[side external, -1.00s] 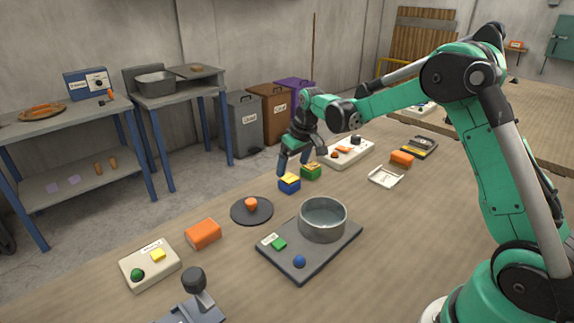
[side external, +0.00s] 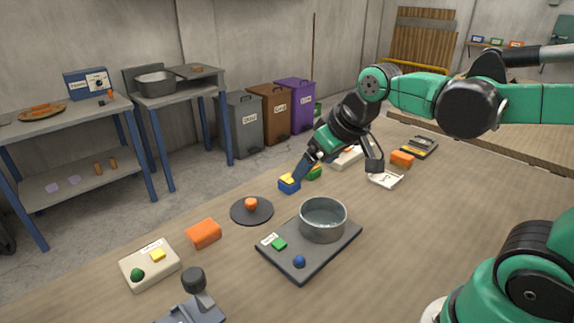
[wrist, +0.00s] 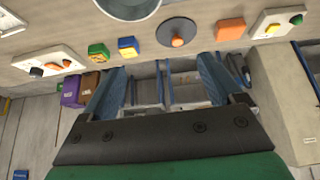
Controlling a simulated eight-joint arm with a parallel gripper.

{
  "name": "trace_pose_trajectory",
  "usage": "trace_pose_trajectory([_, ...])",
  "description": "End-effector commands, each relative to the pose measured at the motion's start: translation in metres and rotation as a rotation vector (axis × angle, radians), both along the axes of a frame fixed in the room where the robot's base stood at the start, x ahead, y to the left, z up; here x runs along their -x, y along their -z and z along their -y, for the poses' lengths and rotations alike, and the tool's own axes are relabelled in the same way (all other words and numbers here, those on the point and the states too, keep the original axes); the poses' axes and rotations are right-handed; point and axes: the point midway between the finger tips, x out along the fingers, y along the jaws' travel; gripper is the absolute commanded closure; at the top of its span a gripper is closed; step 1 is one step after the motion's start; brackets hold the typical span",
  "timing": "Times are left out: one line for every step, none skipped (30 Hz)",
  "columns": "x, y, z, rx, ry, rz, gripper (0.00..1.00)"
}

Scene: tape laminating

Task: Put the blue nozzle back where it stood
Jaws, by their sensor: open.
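No part is clearly recognisable as a blue nozzle. A small blue block with a yellow top (side external: 289,184) stands on the table, and it also shows in the wrist view (wrist: 128,47). A blue ball-shaped knob (side external: 299,262) sits on the grey plate (side external: 301,276). My gripper (side external: 299,174) is tilted, with its blue fingers pointing down and left close to the blue block; I cannot tell whether they touch it. In the wrist view my gripper (wrist: 163,68) is open, with nothing held between its fingers.
A green block (side external: 313,172) stands right beside the blue one. A dark disc (side external: 238,214) with an orange knob, an orange block (side external: 204,234) and a metal pot (side external: 323,221) are nearby. A white tray (side external: 386,179) lies to the right.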

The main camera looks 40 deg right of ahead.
Motion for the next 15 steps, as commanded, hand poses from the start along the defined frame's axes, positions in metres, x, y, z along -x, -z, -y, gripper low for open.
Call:
trace_pose_trajectory([0.012, 0.005, -0.006, -0.003, -0.005, 0.022, 0.14])
trace_pose_trajectory([0.017, 0.008, -0.008, -0.005, -0.006, 0.034, 0.14])
trace_pose_trajectory([0.023, 0.011, -0.011, -0.008, -0.007, 0.049, 0.14])
trace_pose_trajectory([0.027, 0.014, -0.013, -0.01, -0.007, 0.058, 0.14])
trace_pose_trajectory([0.03, 0.016, -0.014, -0.011, -0.007, 0.066, 0.14])
trace_pose_trajectory([0.033, 0.018, -0.015, -0.013, -0.008, 0.075, 0.14])
trace_pose_trajectory([0.035, 0.02, -0.016, -0.014, -0.008, 0.079, 0.14])
trace_pose_trajectory([0.036, 0.021, -0.017, -0.016, -0.007, 0.082, 0.14])
trace_pose_trajectory([0.037, 0.022, -0.017, -0.016, -0.008, 0.086, 0.14])
trace_pose_trajectory([0.038, 0.022, -0.017, -0.017, -0.007, 0.087, 0.14])
trace_pose_trajectory([0.038, 0.022, -0.017, -0.017, -0.007, 0.088, 0.14])
trace_pose_trajectory([0.038, 0.022, -0.017, -0.017, -0.007, 0.089, 0.14])
trace_pose_trajectory([0.038, 0.022, -0.017, -0.017, -0.007, 0.088, 0.14])
trace_pose_trajectory([0.038, 0.022, -0.017, -0.017, -0.007, 0.088, 0.14])
trace_pose_trajectory([0.038, 0.022, -0.017, -0.017, -0.007, 0.088, 0.14])
